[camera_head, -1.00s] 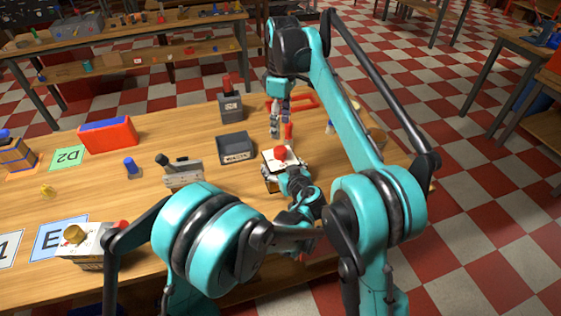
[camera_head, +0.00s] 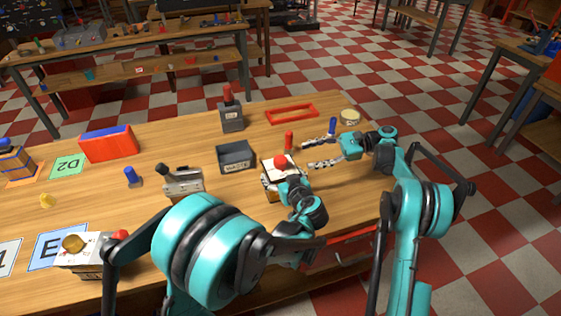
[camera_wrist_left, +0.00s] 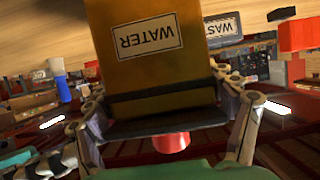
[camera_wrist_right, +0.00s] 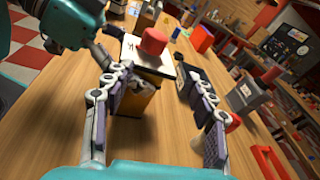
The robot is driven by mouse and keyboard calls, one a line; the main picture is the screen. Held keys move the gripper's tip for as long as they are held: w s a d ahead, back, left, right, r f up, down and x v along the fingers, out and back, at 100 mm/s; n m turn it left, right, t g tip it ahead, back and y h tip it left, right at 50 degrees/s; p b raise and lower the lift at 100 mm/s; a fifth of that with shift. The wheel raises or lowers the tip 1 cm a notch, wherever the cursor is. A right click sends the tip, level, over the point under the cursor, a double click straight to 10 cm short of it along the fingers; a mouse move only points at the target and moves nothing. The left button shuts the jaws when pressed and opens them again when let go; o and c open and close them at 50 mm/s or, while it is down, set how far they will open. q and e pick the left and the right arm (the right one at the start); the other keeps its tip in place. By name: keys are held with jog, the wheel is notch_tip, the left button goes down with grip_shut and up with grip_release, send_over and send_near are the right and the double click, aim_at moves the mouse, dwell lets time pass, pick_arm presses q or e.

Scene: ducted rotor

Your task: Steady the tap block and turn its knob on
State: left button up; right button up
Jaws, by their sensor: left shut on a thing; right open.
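The tap block (camera_head: 268,167) stands on the table, with a white top and a round red knob (camera_head: 281,161). In the left wrist view, its brown face bears an upside-down WATER label (camera_wrist_left: 147,36). My left gripper (camera_head: 274,184) is shut on the block from the near side, one finger on each side. My right gripper (camera_head: 321,145) is open and empty, to the right of the block and apart from it. In the right wrist view, the knob (camera_wrist_right: 153,41) and white top lie beyond its spread fingers (camera_wrist_right: 160,115). The knob's turn position is unclear.
A dark open tray (camera_head: 236,157) stands behind and left of the block, with a grey lever box (camera_head: 182,182) at left. A red peg (camera_head: 289,139) is just behind the block. A red frame (camera_head: 292,114) and round tin (camera_head: 350,117) lie farther back.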

aim_at(280, 161)
jog(key=s+a, duration=0.1)
jog(key=a, duration=0.2)
jog(key=s+a+m+y, duration=0.1)
jog(key=a, duration=0.3)
jog(key=s+a+m, duration=0.1)
jog(key=a, duration=0.2)
jog(key=shift+s+a+g+y, duration=0.1)
jog(key=shift+a+g+y, duration=0.05)
jog(key=shift+g+y, duration=0.2)
jog(key=shift+r+m, duration=0.1)
jog(key=shift+m, duration=0.2)
jog(key=c, duration=1.2)
